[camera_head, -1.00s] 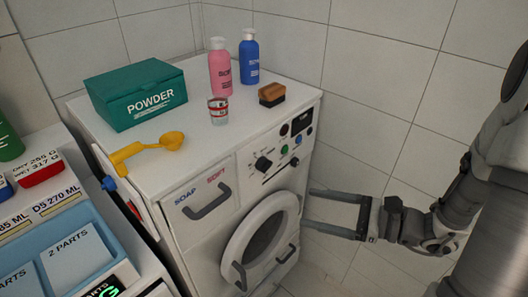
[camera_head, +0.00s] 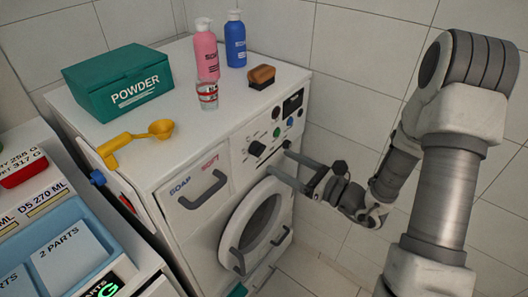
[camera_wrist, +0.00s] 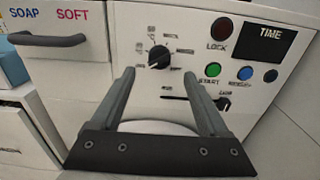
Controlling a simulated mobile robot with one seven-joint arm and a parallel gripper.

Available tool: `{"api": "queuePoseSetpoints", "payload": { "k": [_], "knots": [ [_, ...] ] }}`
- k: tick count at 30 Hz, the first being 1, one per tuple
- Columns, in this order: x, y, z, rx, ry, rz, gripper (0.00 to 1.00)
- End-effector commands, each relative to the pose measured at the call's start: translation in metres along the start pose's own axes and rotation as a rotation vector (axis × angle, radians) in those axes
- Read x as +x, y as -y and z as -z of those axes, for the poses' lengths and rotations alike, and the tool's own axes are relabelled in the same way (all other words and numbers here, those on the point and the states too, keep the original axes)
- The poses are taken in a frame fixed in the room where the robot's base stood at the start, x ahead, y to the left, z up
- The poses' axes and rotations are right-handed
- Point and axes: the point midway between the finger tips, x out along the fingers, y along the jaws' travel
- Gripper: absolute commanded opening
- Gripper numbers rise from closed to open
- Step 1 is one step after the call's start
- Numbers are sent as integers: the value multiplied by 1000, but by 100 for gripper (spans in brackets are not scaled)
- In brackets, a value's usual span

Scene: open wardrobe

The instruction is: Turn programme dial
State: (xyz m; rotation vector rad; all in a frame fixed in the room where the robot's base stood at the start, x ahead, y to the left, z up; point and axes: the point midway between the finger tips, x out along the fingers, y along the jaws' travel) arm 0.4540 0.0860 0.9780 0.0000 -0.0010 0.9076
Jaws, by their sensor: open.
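The programme dial (camera_head: 257,148) is a black knob on the white control panel of the washing machine (camera_head: 175,150), above the round door (camera_head: 232,250). In the wrist view the dial (camera_wrist: 159,56) shows clearly, with its marks around it. My gripper (camera_head: 278,163) is in front of the panel, a little below and to the right of the dial in the head view. In the wrist view my gripper (camera_wrist: 158,75) is open, its two fingers spread on either side below the dial. Nothing is between the fingers, and I cannot tell how far they are from the panel.
Red, green and blue buttons (camera_wrist: 245,73) and a dark time display (camera_wrist: 277,34) lie right of the dial. A soap drawer handle (camera_head: 203,190) sticks out at left. A powder box (camera_head: 120,83), yellow scoop (camera_head: 160,129), bottles, cup and brush stand on top.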

Motion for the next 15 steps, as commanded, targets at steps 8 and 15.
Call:
{"api": "queuePoseSetpoints", "payload": {
  "k": [8,15],
  "knots": [
    [52,-1,0,0,0,-4,78],
    [68,-1,0,1,-1,-1,78]
  ]
}}
